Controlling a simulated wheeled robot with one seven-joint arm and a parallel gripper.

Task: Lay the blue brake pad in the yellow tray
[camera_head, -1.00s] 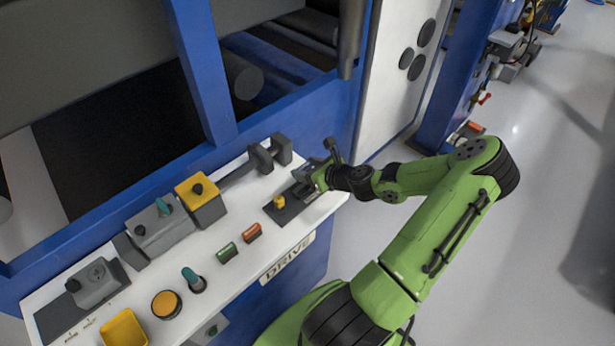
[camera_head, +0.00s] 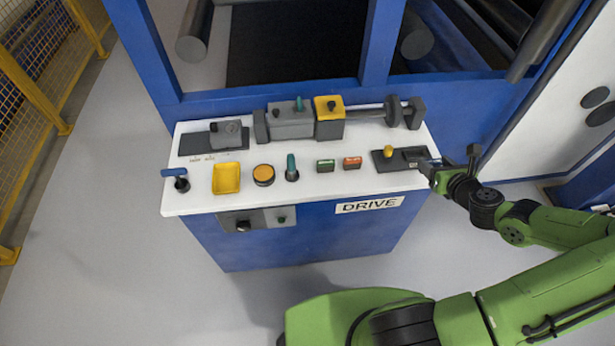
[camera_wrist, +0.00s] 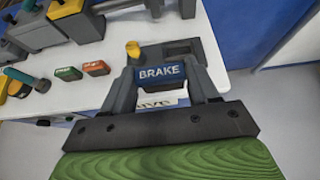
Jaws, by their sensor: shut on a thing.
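The blue brake pad (camera_wrist: 159,75), lettered BRAKE, is between the two grey fingers of my gripper (camera_wrist: 160,82) in the wrist view. My gripper is shut on it. In the head view my gripper (camera_head: 432,170) is at the right end of the white console, beside the dark plate with the yellow knob; the pad is hard to make out there. The yellow tray (camera_head: 226,178) lies near the console's left end, far to the left of my gripper. It looks empty.
The white console top (camera_head: 330,183) holds an orange round button (camera_head: 263,175), a teal-topped lever (camera_head: 292,170), and green (camera_head: 325,165) and red (camera_head: 352,162) buttons between gripper and tray. A blue-handled lever (camera_head: 178,178) stands left of the tray. Grey and yellow blocks (camera_head: 328,118) line the back.

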